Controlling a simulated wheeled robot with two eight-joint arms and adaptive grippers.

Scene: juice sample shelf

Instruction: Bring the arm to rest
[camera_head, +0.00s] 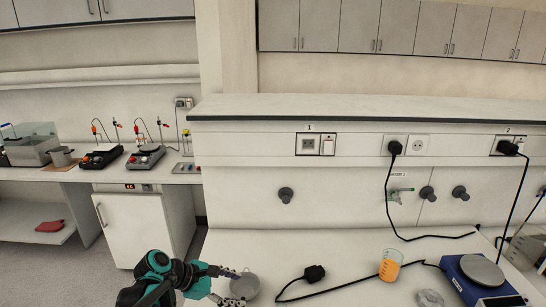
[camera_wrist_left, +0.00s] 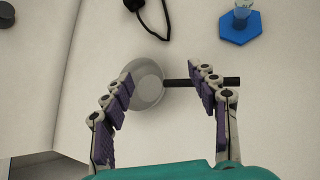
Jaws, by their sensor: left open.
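My left gripper (camera_head: 238,287) is low in the head view, over the white bench, with its teal-and-black wrist at the left. In the left wrist view the two purple-padded fingers (camera_wrist_left: 160,78) are spread wide and hold nothing. A small grey round bowl or pan (camera_wrist_left: 146,84) lies beyond and between the fingertips; it also shows in the head view (camera_head: 246,285). A dark handle-like rod (camera_wrist_left: 180,82) runs right from it, partly hidden behind the right finger. I cannot tell whether the fingers touch it. My right gripper is not in view.
A black plug (camera_head: 314,273) with its cable lies right of the gripper. A beaker of orange juice (camera_head: 390,264) and a blue scale (camera_head: 484,280) stand further right. A blue hexagonal pad (camera_wrist_left: 239,30) carries a glass. The raised shelf (camera_head: 350,108) runs behind the bench.

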